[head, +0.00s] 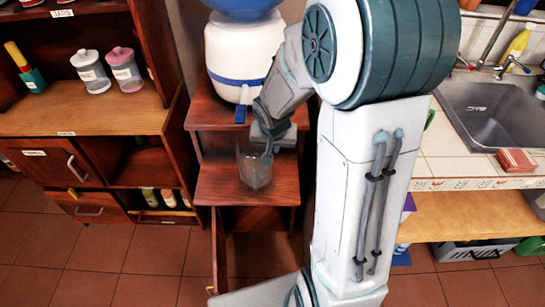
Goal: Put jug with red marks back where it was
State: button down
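A clear, see-through jug (252,174) is at the lower wooden shelf of the stand, below the water dispenser. No red marks can be made out on it at this size. My gripper (268,147) points down at the jug's upper right side, and its fingers overlap the jug's rim there. Whether the fingers are closed on the jug is too small to tell. I also cannot tell whether the jug's base touches the shelf (222,186) or hangs just above it.
The water dispenser (240,52) stands on the upper shelf, close behind my gripper. A wooden cabinet (80,122) with pink and white lidded jars is at left. A sink (500,115) and tiled counter are at right. Bare shelf shows on both sides of the jug.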

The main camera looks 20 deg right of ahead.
jog(key=shift+w+f+b, duration=0.1)
jog(key=shift+f+b, duration=0.4)
jog(key=shift+f, duration=1.55)
jog(key=shift+f, duration=0.2)
jog(key=c, duration=1.6)
grip_release()
jog(key=shift+r, duration=0.1)
